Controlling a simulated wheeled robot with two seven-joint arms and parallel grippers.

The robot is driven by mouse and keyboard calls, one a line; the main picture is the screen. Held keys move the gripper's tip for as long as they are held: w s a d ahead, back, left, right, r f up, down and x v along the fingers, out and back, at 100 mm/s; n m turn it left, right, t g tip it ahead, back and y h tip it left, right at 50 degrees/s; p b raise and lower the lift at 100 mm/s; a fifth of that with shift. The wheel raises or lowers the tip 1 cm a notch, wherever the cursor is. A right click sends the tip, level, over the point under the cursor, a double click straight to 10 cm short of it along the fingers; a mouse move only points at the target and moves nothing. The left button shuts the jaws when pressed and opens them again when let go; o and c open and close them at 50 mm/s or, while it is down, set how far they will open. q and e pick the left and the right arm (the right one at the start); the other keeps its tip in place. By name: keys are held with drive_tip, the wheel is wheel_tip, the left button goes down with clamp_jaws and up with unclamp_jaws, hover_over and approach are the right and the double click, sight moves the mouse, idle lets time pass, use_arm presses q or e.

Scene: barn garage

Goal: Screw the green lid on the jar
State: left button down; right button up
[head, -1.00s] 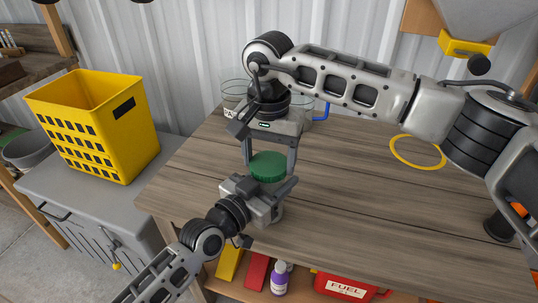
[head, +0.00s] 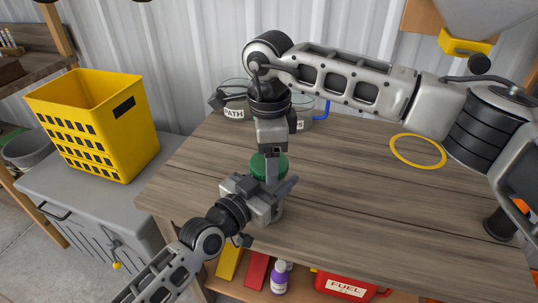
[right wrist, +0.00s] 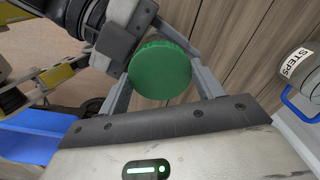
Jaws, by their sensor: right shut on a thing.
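The green lid (head: 258,168) is near the table's left front part, and its round top shows in the right wrist view (right wrist: 160,68). My right gripper (head: 271,176) comes from above and is shut on the lid, one finger on each side of it. My left gripper (head: 262,198) is just below and in front of the lid, near the jar's place. The jar is hidden behind the left gripper and under the lid. I cannot see what is between the left fingers.
Clear containers, one marked PATH (head: 234,112), stand behind the right gripper. The STEPS one (right wrist: 300,62) is at the right wrist view's right. A yellow ring (head: 418,164) lies on the wooden table (head: 370,210). A yellow basket (head: 95,120) stands left.

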drive_tip(key=o, duration=1.1)
drive_tip(key=shift+r, duration=2.3)
drive_tip(key=r+n, duration=0.1)
drive_tip(key=n, duration=0.2)
drive_tip(key=shift+r+n, duration=0.35)
drive_tip(key=shift+n, duration=0.05)
drive_tip(key=n, duration=0.1)
drive_tip(key=r+n, duration=0.1)
drive_tip(key=n, duration=0.2)
drive_tip(key=shift+r+n, duration=0.4)
